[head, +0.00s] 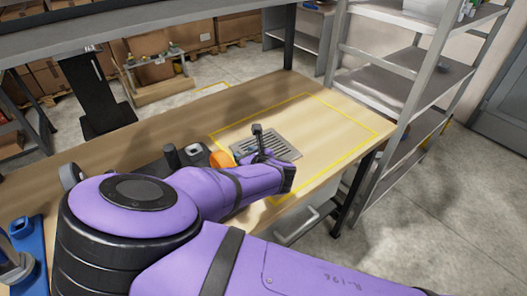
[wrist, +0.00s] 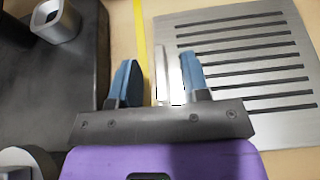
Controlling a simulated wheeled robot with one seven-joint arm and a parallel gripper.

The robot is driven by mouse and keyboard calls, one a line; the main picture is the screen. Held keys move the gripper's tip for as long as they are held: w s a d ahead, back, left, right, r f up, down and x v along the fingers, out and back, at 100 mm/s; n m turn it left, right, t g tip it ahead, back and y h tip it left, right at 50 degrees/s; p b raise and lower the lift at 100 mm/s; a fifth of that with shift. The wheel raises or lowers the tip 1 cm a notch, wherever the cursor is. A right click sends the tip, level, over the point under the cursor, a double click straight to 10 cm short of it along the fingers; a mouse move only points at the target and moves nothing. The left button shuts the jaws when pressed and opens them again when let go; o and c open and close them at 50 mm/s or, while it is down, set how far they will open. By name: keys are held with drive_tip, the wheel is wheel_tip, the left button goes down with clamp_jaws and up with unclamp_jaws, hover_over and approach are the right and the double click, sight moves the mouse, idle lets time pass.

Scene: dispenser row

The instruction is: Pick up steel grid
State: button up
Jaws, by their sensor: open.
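The steel grid (head: 282,146) is a flat grey plate with dark parallel slots, lying on the wooden table inside a yellow outline. In the wrist view the grid (wrist: 240,75) fills the right side. My gripper (wrist: 158,78) is open, with two blue fingers apart. The right finger overlaps the grid's left edge in the picture. A narrow white strip (wrist: 163,75) shows between the fingers; I cannot tell what it is. In the head view my purple arm covers the near part of the grid, and the fingers are hard to make out.
A dark unit with a square metal cup (wrist: 55,20) stands left of my gripper in the wrist view. An orange object (head: 222,159) is left of the grid. The table (head: 335,125) is clear to the right. A metal shelf rack (head: 400,90) stands beyond the table's right end.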

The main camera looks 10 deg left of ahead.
clamp_jaws()
drive_tip(key=shift+r, duration=0.15)
